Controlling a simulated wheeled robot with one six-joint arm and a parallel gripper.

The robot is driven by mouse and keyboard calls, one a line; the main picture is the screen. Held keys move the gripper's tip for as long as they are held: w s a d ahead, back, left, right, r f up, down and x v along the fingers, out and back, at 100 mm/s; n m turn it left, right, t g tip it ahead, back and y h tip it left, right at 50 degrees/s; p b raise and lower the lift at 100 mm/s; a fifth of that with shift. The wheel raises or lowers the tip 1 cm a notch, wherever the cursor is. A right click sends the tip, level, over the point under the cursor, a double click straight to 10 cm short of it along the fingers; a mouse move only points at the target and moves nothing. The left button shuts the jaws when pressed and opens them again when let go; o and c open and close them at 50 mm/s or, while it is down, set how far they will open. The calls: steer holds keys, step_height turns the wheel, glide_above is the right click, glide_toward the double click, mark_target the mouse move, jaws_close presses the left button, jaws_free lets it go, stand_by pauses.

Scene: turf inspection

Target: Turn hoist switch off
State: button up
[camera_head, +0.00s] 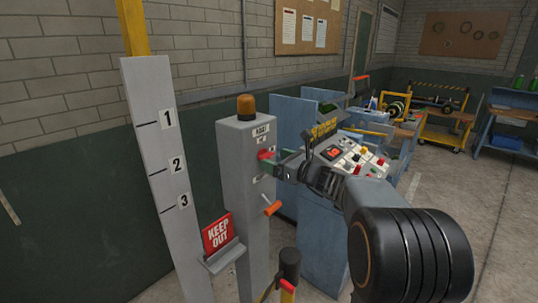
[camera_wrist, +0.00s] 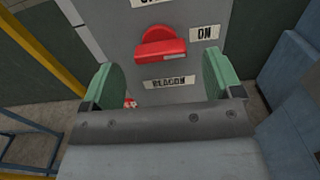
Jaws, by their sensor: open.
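The hoist switch is a red handle (camera_wrist: 160,45) on the front of a grey post. It lies roughly level in the wrist view, with an ON label (camera_wrist: 205,32) to its right. The switch also shows in the head view (camera_head: 265,154), partly hidden by my gripper. My gripper (camera_wrist: 161,78) is open, with its green fingertips apart and nothing between them. The fingertips are close to the post, and the switch appears just beyond them, centred between the two. I cannot tell whether a finger touches it.
The grey post (camera_head: 238,190) carries an amber beacon (camera_head: 246,107) and a lower orange lever (camera_head: 272,208). A BEACON label (camera_wrist: 170,83) sits below the switch. A red KEEP OUT sign (camera_head: 218,233) stands left. A blue control console (camera_head: 322,240) with buttons is close on the right.

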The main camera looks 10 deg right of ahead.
mark_target(269, 155)
steer(key=shift+p+x, duration=0.3)
steer(key=shift+x, duration=1.3)
steer(key=c, duration=0.9)
